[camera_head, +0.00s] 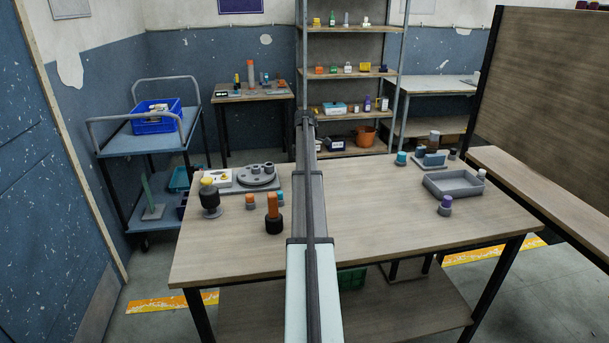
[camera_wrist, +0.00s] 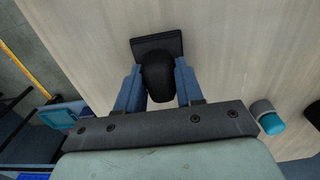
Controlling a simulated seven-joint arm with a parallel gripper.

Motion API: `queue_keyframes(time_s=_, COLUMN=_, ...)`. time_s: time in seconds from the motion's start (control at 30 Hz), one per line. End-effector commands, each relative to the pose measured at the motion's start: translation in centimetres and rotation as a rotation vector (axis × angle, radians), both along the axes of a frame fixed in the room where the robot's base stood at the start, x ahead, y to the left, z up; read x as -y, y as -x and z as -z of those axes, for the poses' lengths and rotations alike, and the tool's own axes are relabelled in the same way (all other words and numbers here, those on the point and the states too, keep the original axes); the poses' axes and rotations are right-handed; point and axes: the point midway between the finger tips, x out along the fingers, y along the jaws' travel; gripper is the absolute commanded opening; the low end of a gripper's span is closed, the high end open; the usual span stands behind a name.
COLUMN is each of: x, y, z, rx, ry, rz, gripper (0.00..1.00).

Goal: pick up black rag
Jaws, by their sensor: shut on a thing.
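My gripper (camera_wrist: 160,84) shows in the wrist view with its two blue fingers closed on a dark, rounded lump, the black rag (camera_wrist: 159,76). A flat dark piece (camera_wrist: 157,42) shows just beyond the fingertips; I cannot tell whether it is part of the rag. The pale wooden tabletop (camera_wrist: 225,45) lies below, and the gap between rag and table is unclear. In the head view my arm runs up the middle of the picture and hides the gripper and the rag.
In the head view, a grey tray (camera_head: 453,192) is right on the table (camera_head: 400,225); a round grey plate (camera_head: 257,183) and several small cylinders are left. Shelves (camera_head: 348,77) stand behind.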

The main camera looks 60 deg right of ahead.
Motion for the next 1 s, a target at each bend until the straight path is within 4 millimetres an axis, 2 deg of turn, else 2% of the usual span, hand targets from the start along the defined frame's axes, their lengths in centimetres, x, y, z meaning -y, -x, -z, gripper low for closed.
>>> queue_keyframes(time_s=0.03, x=0.0, y=0.0, z=0.0, rx=0.000, ry=0.000, rz=0.000, gripper=0.21)
queue_keyframes(time_s=0.2, x=0.0, y=0.0, z=0.0, rx=0.000, ry=0.000, rz=0.000, gripper=0.06)
queue_keyframes(time_s=0.47, x=0.0, y=0.0, z=-0.3, rx=0.001, ry=0.001, rz=0.000, gripper=0.06)
queue_keyframes(time_s=0.57, x=0.1, y=0.0, z=-1.3, rx=0.001, ry=0.001, rz=0.000, gripper=0.06)
queue_keyframes(time_s=1.0, x=0.1, y=-0.1, z=-8.4, rx=0.001, ry=0.001, rz=0.000, gripper=0.06)
